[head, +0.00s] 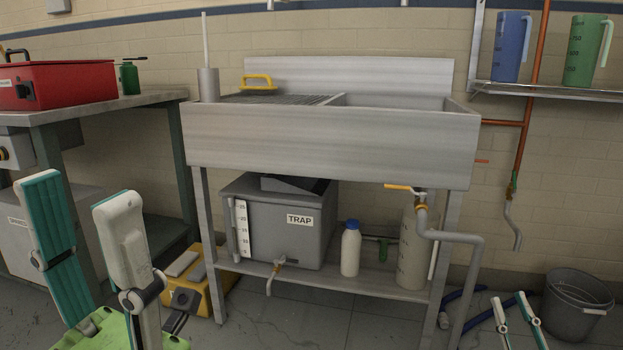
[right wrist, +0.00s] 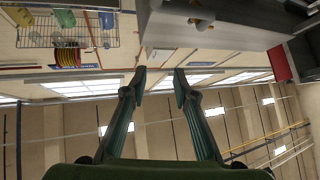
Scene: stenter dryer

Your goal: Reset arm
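My left gripper (head: 78,192) is in the lower left of the head view, in front of the workbench and the sink. Its two pale and teal fingers stand upright and wide apart, with nothing between them. My right gripper (head: 508,299) shows small at the lower right of the head view, right of the sink's legs. In the right wrist view the right gripper (right wrist: 160,76) has its two fingers apart, with empty space between the tips. Neither gripper holds anything.
A steel sink (head: 330,140) stands in the middle, with a grey trap box (head: 275,240) and a white bottle (head: 350,250) on its lower shelf. A bench with a red toolbox (head: 60,83) is at left. A grey bucket (head: 575,305) stands at right.

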